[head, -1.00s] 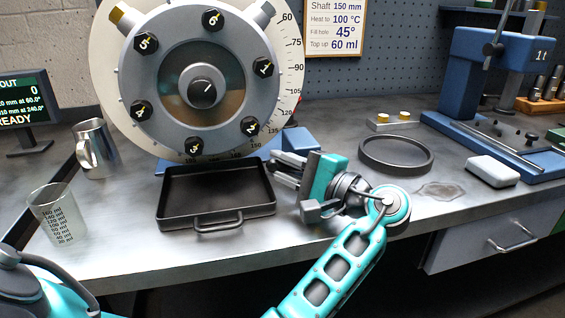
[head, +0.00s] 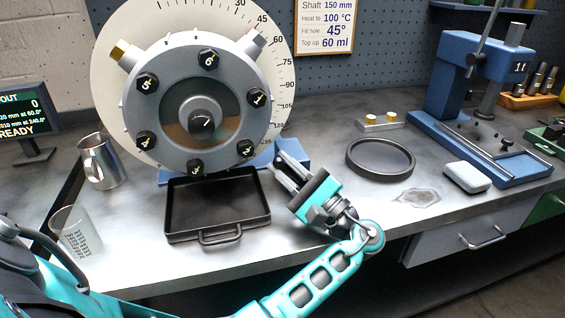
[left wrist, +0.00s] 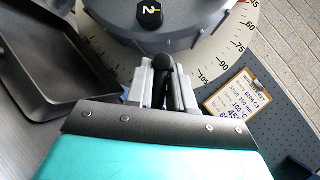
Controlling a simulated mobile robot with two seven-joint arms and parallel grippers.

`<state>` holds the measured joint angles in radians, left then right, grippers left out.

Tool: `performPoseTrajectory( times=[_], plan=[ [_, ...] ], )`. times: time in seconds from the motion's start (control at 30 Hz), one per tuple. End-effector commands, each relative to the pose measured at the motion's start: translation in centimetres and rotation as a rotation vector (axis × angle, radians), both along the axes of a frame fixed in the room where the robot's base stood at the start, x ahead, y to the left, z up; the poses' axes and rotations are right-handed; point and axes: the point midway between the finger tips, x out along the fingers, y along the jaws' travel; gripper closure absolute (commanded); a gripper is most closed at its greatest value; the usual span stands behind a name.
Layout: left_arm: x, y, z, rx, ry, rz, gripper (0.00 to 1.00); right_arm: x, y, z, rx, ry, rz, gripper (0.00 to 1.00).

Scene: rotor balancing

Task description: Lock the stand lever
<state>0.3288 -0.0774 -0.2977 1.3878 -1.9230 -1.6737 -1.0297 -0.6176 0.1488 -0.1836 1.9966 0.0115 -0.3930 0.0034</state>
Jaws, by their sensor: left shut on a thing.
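The rotor (head: 200,118) is a grey disc with numbered black bolts, in front of a white degree dial (head: 105,50) on a blue stand (head: 292,152). My left gripper (head: 281,170) is at the stand's right front, beside the black tray. In the left wrist view its fingers (left wrist: 163,88) are closed around a black, round-ended lever (left wrist: 162,62), just below the rotor's rim. The lever is hidden behind the fingers in the head view, so I cannot tell its full angle. My right gripper is not in view.
The black tray (head: 218,236) lies below the rotor. A metal jug (head: 103,162) and clear measuring cup (head: 76,234) stand at left. A black ring (head: 380,175), white block (head: 466,178) and blue press (head: 480,70) are at right. Bare bench lies right of my gripper.

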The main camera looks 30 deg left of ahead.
Motion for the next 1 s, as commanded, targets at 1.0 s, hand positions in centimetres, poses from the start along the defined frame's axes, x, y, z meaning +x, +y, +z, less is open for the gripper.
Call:
performPoseTrajectory(
  times=[1.0],
  plan=[
    [0.12,0.04,0.05,0.010,0.012,-0.001,0.60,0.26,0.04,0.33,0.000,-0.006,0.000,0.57]
  ],
)
